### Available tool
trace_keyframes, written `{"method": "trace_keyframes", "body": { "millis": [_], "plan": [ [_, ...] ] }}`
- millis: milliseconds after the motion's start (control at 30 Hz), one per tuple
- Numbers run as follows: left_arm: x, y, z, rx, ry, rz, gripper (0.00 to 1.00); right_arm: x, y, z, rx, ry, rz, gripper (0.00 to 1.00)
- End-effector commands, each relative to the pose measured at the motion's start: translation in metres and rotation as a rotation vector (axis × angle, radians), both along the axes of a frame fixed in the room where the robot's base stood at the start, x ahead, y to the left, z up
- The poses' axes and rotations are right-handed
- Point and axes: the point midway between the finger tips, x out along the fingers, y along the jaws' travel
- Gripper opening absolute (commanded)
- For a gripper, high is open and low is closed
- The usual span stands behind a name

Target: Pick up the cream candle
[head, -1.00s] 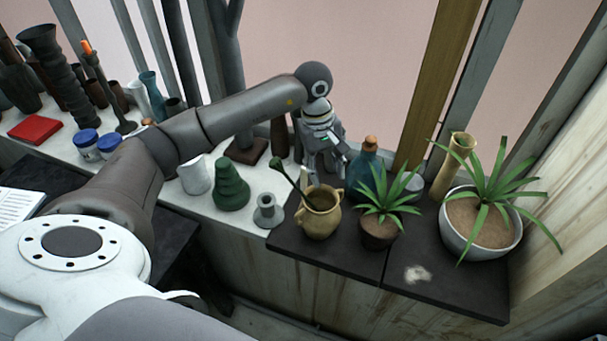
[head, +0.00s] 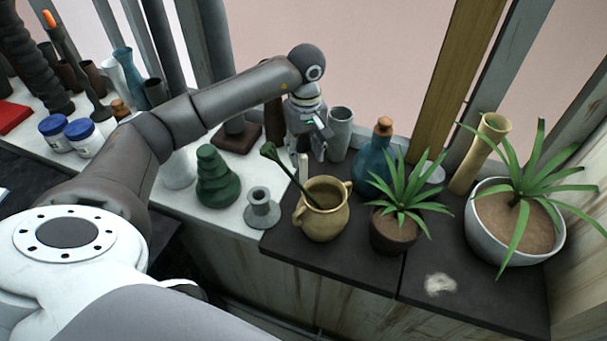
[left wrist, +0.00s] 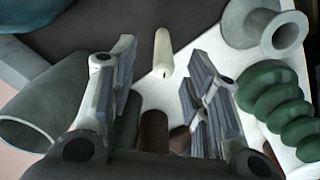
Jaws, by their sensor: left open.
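The cream candle (left wrist: 163,52) stands as a pale stick between the spread fingers of my left gripper in the left wrist view, apart from both. In the head view a small part of the candle (head: 303,163) shows just below the gripper, behind the tan jug. My left gripper (head: 306,148) is open and points down above the dark board's back left part. It also shows in the left wrist view (left wrist: 163,68), with nothing held. My right gripper is not in view.
The tan jug (head: 325,218) with a green stick stands in front of the gripper. A grey vase (head: 340,132) and blue bottle (head: 375,160) stand to its right. A grey candle holder (head: 262,210) and green stacked form (head: 215,180) are to the left.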

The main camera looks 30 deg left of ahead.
Motion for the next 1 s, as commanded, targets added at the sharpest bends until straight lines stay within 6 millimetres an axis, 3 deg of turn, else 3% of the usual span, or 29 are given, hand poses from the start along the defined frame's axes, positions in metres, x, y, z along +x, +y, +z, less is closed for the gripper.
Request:
{"method": "trace_keyframes", "body": {
  "millis": [33,100,367,600,900,1000],
  "plan": [
    [-0.001,0.000,-0.016,0.000,0.003,0.000,0.44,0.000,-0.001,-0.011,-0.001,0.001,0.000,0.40],
    [0.000,0.000,-0.026,-0.002,0.001,0.001,0.44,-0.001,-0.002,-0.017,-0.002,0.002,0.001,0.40],
    [-0.001,0.001,-0.046,-0.001,0.002,-0.001,0.44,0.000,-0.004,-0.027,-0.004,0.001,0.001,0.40],
    [-0.004,0.002,-0.083,-0.002,0.003,-0.001,0.44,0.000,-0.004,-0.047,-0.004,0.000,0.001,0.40],
    [-0.003,0.002,-0.086,-0.001,0.000,-0.001,0.44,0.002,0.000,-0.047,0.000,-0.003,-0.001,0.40],
    [-0.003,0.002,-0.086,-0.001,0.000,-0.001,0.31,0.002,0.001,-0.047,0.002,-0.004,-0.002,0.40]
  ]
}}
